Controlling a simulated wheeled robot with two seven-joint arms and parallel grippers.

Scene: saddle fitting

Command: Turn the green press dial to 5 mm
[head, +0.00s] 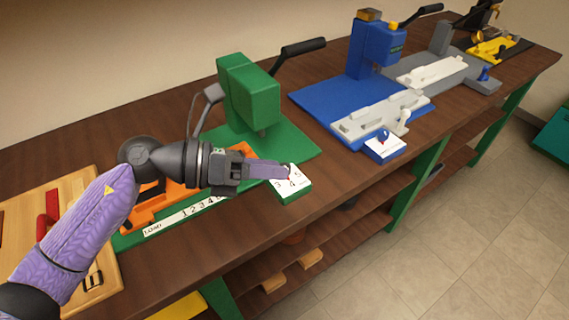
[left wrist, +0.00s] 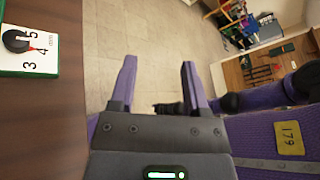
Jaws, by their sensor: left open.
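The green press (head: 250,92) stands on the brown bench, with a black lever at its top. Its dial box (head: 296,192) has a green body and a white face with numbers, at the front right corner of its base.
An orange part (head: 150,207) and a white numbered strip (head: 187,214) lie by the press. A blue press (head: 320,100) with its own dial stands to the right, then a grey station (head: 485,85). A wooden board (head: 62,240) is at left. Open floor lies in front.

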